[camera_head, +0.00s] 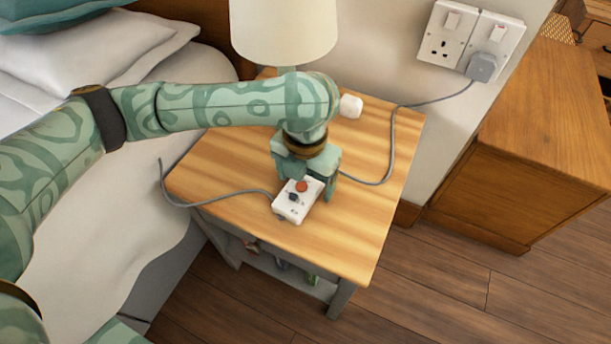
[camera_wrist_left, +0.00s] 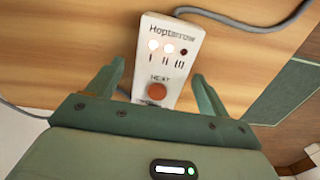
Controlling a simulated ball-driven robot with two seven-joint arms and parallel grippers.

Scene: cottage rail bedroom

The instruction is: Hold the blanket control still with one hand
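In the left wrist view the control (camera_wrist_left: 172,66) shows the word "Hoptarrow", two lit lamps, one dark lamp and an orange-red button. My left gripper (camera_head: 305,187) is open and points down over the control. In the left wrist view its fingers (camera_wrist_left: 157,72) stand on either side of the box, with a gap showing at each side. My right gripper is not in view.
A lamp (camera_head: 283,30) stands at the table's back. One grey cable (camera_head: 225,198) runs left over the table edge. Another goes to a plug (camera_head: 482,66) at the wall sockets (camera_head: 445,45). The bed (camera_head: 95,225) is left; a wooden cabinet (camera_head: 540,130) is right.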

